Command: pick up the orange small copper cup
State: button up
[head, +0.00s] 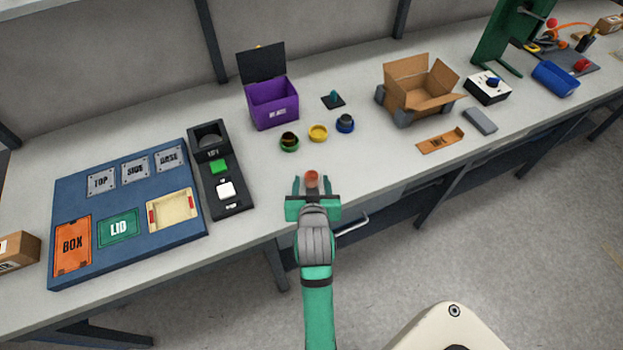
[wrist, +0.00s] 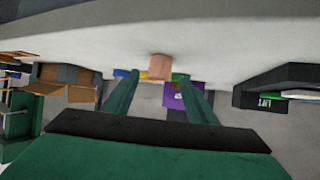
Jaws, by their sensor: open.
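The orange-copper small cup (head: 311,178) stands near the front edge of the bench in the head view. It also shows in the wrist view (wrist: 159,67), ahead of the fingertips and between their lines. My gripper (head: 311,184) is open, with its two green fingers pointing toward the cup, one to each side in the head view. In the wrist view the fingers (wrist: 156,76) are apart with nothing held between them. I cannot tell how far the fingertips reach along the cup.
A purple bin (head: 272,104) and an open cardboard box (head: 418,92) are farther back. Bench space right of the cup is clear.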

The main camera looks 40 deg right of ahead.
aim_at(311, 174)
jog(key=shift+x, duration=2.2)
jog(key=shift+s+f, duration=0.1)
jog(key=shift+f, duration=0.1)
jog(key=c, duration=1.1)
jog(key=shift+r, duration=0.15)
